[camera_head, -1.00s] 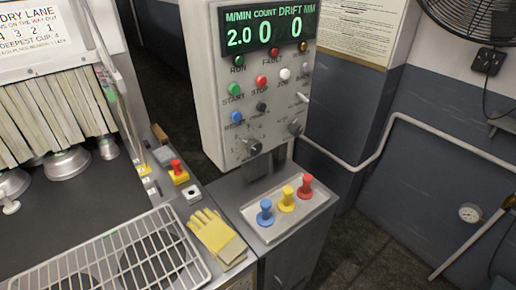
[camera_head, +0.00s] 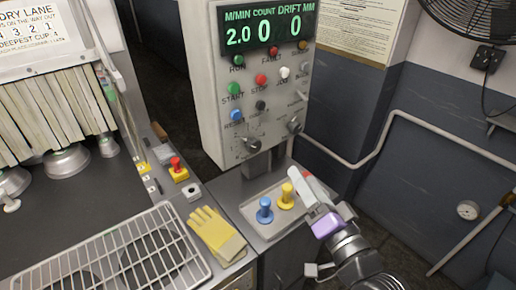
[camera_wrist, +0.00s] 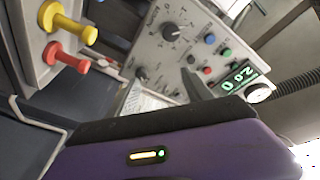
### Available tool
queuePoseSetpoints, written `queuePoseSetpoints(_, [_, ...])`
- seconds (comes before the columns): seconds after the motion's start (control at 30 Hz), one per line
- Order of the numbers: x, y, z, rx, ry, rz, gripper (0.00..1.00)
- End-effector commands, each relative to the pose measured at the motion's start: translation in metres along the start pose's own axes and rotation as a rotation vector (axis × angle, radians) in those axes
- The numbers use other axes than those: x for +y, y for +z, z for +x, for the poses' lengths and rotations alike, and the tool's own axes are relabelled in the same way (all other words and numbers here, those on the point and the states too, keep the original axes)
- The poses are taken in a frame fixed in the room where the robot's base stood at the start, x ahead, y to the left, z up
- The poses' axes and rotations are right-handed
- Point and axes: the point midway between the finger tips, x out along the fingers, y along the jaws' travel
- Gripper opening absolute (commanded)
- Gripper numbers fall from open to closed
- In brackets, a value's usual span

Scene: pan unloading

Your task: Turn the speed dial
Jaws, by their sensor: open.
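The grey control panel (camera_head: 222,110) carries two dark knobs low on its face. The larger, with a printed scale around it, is at the lower left (camera_head: 253,144) and shows in the wrist view (camera_wrist: 170,32). The smaller is at the lower right (camera_head: 294,126). The labels are too small to read, so I cannot tell for sure which is the speed dial. The display (camera_head: 266,28) reads 2.0 M/MIN, count 0, drift 0. My gripper (camera_head: 301,182) is open and empty, below and right of the panel over the tray, apart from both knobs.
A tray (camera_head: 246,212) below the panel holds a blue stamp (camera_head: 265,210), a yellow stamp (camera_head: 286,196) and a red stamp (camera_wrist: 65,57), mostly hidden behind my gripper in the head view. Yellow gloves (camera_head: 216,232) and a wire rack (camera_head: 135,262) lie left.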

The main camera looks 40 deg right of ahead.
Motion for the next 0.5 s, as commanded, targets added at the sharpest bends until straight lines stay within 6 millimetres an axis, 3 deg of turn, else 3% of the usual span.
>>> queuePoseSetpoints(0.1, [-0.01, -0.016, 0.036, -0.019, -0.034, 0.199, 0.58])
queuePoseSetpoints(0.23, [-0.021, -0.017, 0.062, -0.098, -0.061, 0.428, 0.58])
queuePoseSetpoints(0.4, [-0.026, 0.016, 0.064, -0.257, -0.029, 0.691, 0.58])
queuePoseSetpoints(0.5, [-0.028, 0.026, 0.061, -0.299, -0.01, 0.76, 0.58])
